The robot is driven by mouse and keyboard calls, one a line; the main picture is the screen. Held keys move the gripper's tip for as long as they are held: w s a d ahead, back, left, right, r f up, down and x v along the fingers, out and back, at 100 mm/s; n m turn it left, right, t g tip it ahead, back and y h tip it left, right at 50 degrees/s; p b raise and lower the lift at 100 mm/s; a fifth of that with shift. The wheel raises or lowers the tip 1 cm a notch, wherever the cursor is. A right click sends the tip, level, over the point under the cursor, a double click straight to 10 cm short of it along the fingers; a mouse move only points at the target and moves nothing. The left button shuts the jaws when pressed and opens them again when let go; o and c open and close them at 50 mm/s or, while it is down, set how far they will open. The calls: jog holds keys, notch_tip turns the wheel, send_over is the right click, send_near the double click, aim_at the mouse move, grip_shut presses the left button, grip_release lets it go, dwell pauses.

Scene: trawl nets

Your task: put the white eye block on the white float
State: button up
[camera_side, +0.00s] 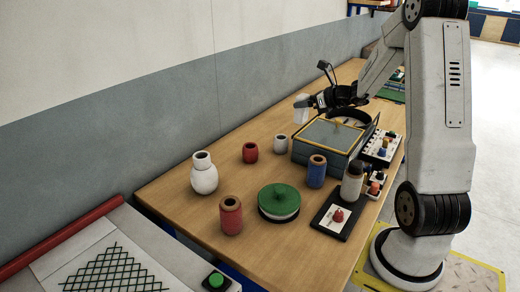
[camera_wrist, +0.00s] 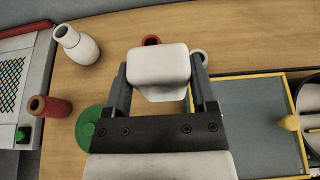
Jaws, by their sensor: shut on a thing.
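My gripper (camera_wrist: 158,82) is shut on a white block with rounded edges (camera_wrist: 158,66), which looks like the white eye block. In the side view, my gripper (camera_side: 308,102) holds this block (camera_side: 300,112) in the air above the table, near the far left corner of the grey box. A white rounded, bottle-like piece with a dark top opening (camera_side: 204,178) stands upright on the table; it also shows in the wrist view (camera_wrist: 78,45). A small white hollow cylinder (camera_side: 281,144) stands nearer the box. I cannot tell for sure which is the white float.
The grey yellow-rimmed box (camera_side: 328,137) is at the right. Table between the white bottle-like piece and small red cylinder is clear.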

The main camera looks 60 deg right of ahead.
jog(key=shift+s+d+r, duration=0.1)
jog(key=shift+s+d, duration=0.05)
jog(key=w+d+f, duration=0.4)
jog(key=w+d, duration=0.1)
jog(key=w, duration=0.3)
send_over(283, 138)
jog(key=shift+s+f, duration=0.2)
jog(key=shift+f, duration=2.45)
jog(key=shift+w+d+f, duration=0.1)
jog(key=shift+f, duration=0.85)
jog(key=shift+w+d+f, duration=0.1)
jog(key=shift+f, duration=0.8)
jog(key=shift+a+f, duration=0.1)
jog(key=shift+f, duration=0.05)
